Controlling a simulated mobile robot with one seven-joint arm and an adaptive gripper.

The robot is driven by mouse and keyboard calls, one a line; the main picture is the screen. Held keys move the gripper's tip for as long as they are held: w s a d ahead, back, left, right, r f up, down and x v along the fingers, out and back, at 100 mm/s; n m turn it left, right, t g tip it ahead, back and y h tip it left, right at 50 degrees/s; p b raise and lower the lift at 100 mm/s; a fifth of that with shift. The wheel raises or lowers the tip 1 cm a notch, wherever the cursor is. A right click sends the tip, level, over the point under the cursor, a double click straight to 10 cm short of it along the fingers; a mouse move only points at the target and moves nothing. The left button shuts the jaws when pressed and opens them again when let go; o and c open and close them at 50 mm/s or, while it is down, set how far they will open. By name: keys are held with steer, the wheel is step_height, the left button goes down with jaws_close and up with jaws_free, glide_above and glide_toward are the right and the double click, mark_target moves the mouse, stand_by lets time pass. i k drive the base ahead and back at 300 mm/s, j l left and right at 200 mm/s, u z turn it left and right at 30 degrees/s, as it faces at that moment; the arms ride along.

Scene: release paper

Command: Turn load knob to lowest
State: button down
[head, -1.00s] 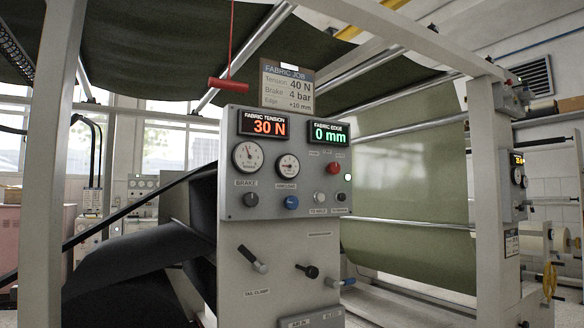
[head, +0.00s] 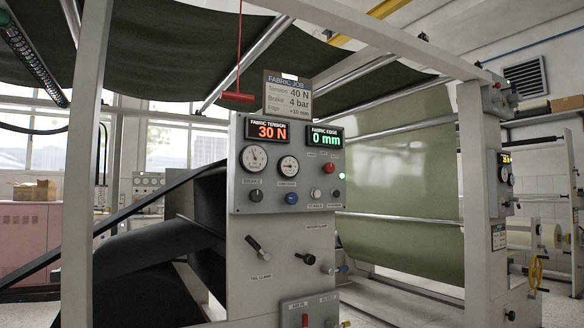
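A grey control panel (head: 239,178) stands upright in the middle of the head view. A blue knob (head: 291,198) sits on it under the right-hand round gauge (head: 288,166). The small label above this knob seems to read "ARM LOAD", but it is blurred, and the knob's exact setting cannot be read. A dark knob (head: 256,195) labelled "BRAKE" is to its left, under the left-hand gauge (head: 254,158). The red display (head: 267,131) reads 30 N and the green display (head: 325,138) reads 0 mm. My gripper is not in view.
Below the panel are a black-handled lever (head: 258,247) and a black knob (head: 305,259). A job card (head: 288,95) reads tension 40 N, brake 4 bar. A red pull handle (head: 238,97) hangs above. Dark fabric (head: 150,245) and grey frame posts (head: 88,170) flank the panel.

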mark_target(291, 198)
steer(key=i+j+z, duration=0.35)
steer(key=i, duration=0.3)
steer(key=i+j+z, duration=0.4)
steer(key=i+j, duration=0.15)
steer(key=i, duration=0.05)
